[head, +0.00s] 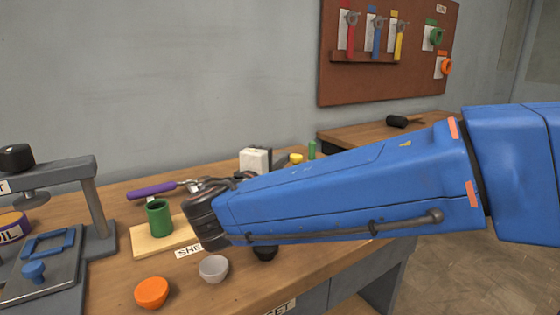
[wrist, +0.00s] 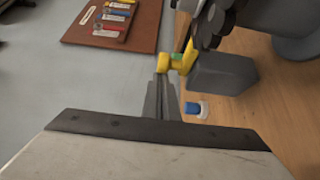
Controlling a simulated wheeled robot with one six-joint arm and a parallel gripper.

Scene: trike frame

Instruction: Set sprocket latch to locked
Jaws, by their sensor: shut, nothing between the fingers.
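In the wrist view my gripper (wrist: 163,76) is shut and empty, with its grey fingers together. Its tips are right beside a yellow lever-like part (wrist: 178,63) with a green patch, likely the sprocket latch; I cannot tell if they touch. The part is by a dark toothed shape (wrist: 212,22) and a grey block (wrist: 222,72). I cannot read whether the latch is locked. In the head view a small yellow part (head: 296,158) shows beyond my blue arm, perhaps the same one. My fingers are not clear there.
A blue peg (wrist: 193,108) on a pale base stands near the fingers. A tool board (head: 385,85) hangs behind.

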